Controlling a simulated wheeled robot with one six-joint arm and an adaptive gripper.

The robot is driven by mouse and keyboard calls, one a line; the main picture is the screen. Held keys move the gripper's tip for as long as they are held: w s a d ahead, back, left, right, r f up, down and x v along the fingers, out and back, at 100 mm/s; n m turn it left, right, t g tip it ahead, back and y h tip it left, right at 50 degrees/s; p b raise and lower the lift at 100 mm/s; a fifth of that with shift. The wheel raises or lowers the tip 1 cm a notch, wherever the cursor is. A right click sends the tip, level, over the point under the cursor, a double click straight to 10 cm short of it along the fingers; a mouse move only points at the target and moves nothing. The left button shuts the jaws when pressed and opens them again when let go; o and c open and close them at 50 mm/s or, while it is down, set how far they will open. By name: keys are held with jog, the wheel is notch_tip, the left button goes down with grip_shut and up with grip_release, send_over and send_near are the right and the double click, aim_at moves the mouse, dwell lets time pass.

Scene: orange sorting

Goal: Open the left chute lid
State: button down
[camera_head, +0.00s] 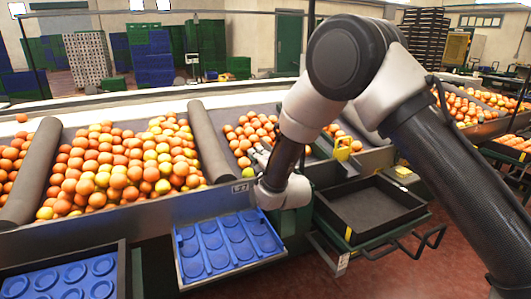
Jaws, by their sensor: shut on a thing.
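My gripper (259,157) is at the front edge of the sorting bin, in the middle of the picture. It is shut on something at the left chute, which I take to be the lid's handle. My wrist and fingers hide most of the left chute lid, and I cannot tell how far it is raised. Behind the fingers lie oranges (245,130) in the bin. A yellow handle (342,149) of another chute stands to the right, apart from my gripper.
A blue tray (228,243) with round hollows sits below, in front of the bin. An empty black crate (368,211) stands on a green stand at right. Another blue tray (60,282) is at lower left. Grey rollers (210,142) divide the fruit.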

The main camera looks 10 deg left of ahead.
jog(key=shift+s+a+f, duration=0.45)
jog(key=shift+s+a, duration=0.05)
jog(key=shift+a, duration=0.2)
jog(key=c, duration=1.6)
grip_release()
jog(key=shift+c, duration=0.2)
jog(key=shift+s+d+f, duration=0.1)
jog(key=shift+s+f, duration=0.1)
jog(key=shift+s, duration=0.05)
jog(key=shift+o, duration=0.8)
jog(key=v, duration=1.1)
jog(key=shift+s+d+r, duration=0.15)
jog(key=shift+d+r, duration=0.05)
jog(key=shift+r, duration=0.05)
